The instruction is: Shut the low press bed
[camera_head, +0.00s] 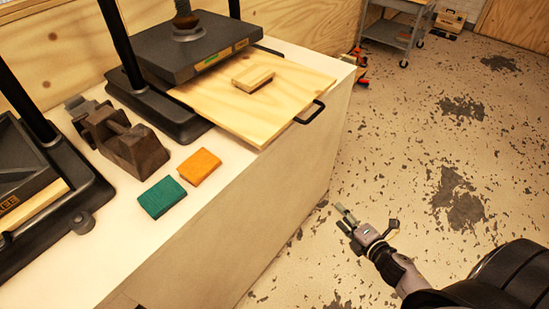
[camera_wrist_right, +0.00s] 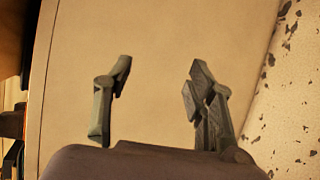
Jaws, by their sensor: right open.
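The press bed (camera_head: 285,95) is a pale plywood board slid out from under the dark upper plate (camera_head: 190,45) of the far press. A black bar handle (camera_head: 309,113) is on its front edge, over the bench edge. A small wooden block (camera_head: 252,78) lies on the board. My right gripper (camera_head: 342,217) is open and empty, out past the bench front, below and apart from the handle in the head view. In the right wrist view its two fingers (camera_wrist_right: 158,82) are spread before the plain bench side. The handle is not seen there. My left gripper is not in view.
The white bench top (camera_head: 105,225) carries a brown tape dispenser (camera_head: 125,142), an orange pad (camera_head: 199,166) and a green pad (camera_head: 161,197). A second press (camera_head: 45,190) stands at left. The worn floor (camera_head: 420,130) right of the bench is open; a grey cart (camera_head: 390,33) stands far back.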

